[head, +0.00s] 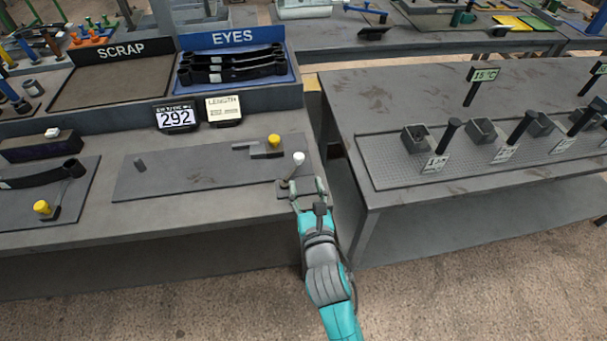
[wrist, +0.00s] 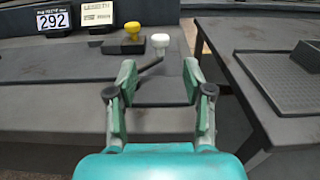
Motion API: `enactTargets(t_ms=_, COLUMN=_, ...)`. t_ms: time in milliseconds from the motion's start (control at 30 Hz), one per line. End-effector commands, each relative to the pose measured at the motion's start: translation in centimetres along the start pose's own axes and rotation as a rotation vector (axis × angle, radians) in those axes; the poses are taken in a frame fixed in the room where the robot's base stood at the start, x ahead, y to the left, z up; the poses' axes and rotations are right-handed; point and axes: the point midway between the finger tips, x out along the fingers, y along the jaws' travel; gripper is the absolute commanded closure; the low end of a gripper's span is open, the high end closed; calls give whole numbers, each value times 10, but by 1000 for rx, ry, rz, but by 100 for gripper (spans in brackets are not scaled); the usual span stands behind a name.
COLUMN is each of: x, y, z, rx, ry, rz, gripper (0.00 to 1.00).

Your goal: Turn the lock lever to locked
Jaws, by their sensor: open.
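The lock lever with its white knob (head: 298,158) stands at the right end of the gauge plate (head: 190,172) on the left bench, near the front right corner. Its dark arm slants down and left from the knob. In the wrist view the white knob (wrist: 160,41) shows beyond and between my fingers, with the arm running down left. My gripper (head: 308,189) is open and empty at the bench's front edge, just short of the lever. It also shows in the wrist view (wrist: 158,82). I cannot tell the lever's locked side from these views.
A yellow knob (head: 274,140) on a slide block stands behind the lever. A display reading 292 (head: 176,117) and a LENGTH card (head: 224,108) stand at the back. A gap separates this bench from the right bench (head: 345,110). SCRAP and EYES trays lie behind.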

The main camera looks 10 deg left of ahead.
Motion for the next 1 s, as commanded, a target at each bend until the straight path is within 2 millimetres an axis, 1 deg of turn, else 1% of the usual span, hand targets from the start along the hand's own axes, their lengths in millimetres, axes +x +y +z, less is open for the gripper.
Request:
enactTargets(t_ms=33, x=-5, y=0, z=0, rx=0, ry=-1, rz=0, gripper=49)
enactTargets(t_ms=167, x=-11, y=0, z=0, rx=0, ry=0, rz=0, gripper=49)
enactTargets(t_ms=467, x=-13, y=0, z=1, rx=0, ry=-1, rz=0, gripper=49)
enactTargets(t_ms=500, x=-13, y=0, z=1, rx=1, ry=-1, rz=0, gripper=59)
enactTargets(t_ms=567, x=-13, y=-1, z=0, rx=14, ry=0, rz=-1, gripper=74)
enactTargets(t_ms=600, x=-13, y=-1, z=0, rx=35, ry=1, rz=-1, gripper=84)
enactTargets(t_ms=633, x=-13, y=-2, z=0, rx=62, ry=3, rz=-2, gripper=91)
enactTargets(t_ms=667, x=-13, y=-3, z=0, rx=96, ry=5, rz=-2, gripper=99)
enactTargets(t_ms=700, x=-13, y=-5, z=0, rx=154, ry=8, rz=-4, gripper=100)
enactTargets(t_ms=767, x=-14, y=-8, z=0, rx=270, ry=14, rz=-7, gripper=100)
enactTargets(t_ms=1000, x=-16, y=-23, z=-1, rx=861, ry=40, rz=-27, gripper=100)
